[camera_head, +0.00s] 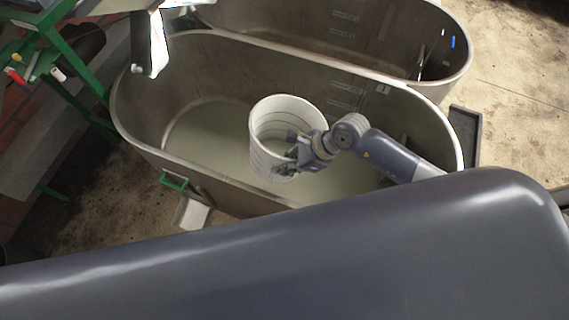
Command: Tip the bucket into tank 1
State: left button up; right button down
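The white bucket (262,148) is over the near metal tank (135,120), close to its middle. It is roughly upright with a slight tilt, its mouth facing up, and ribs show on its side. My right gripper (291,157) is at the bucket's right side with its fingers on the wall near the rim; it looks shut on the bucket. The near tank holds a pale greenish liquid or floor (205,125). A small plate (383,89) is on its far rim, too small to read. My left gripper is not in view.
A second metal tank (400,45) stands behind the first. A green frame (85,100) and a shiny metal chute (150,45) are at the upper left. A dark narrow tray (465,135) lies right of the tank. My own grey body part covers the foreground.

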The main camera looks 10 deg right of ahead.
jog(key=shift+r, duration=0.1)
jog(key=r+h, duration=0.1)
jog(key=d+r+h, duration=0.1)
jog(key=r+h, duration=0.1)
jog(key=shift+w+d+r, duration=0.15)
jog(key=shift+d+r, duration=0.1)
jog(key=shift+r, duration=0.15)
jog(key=shift+n, duration=0.3)
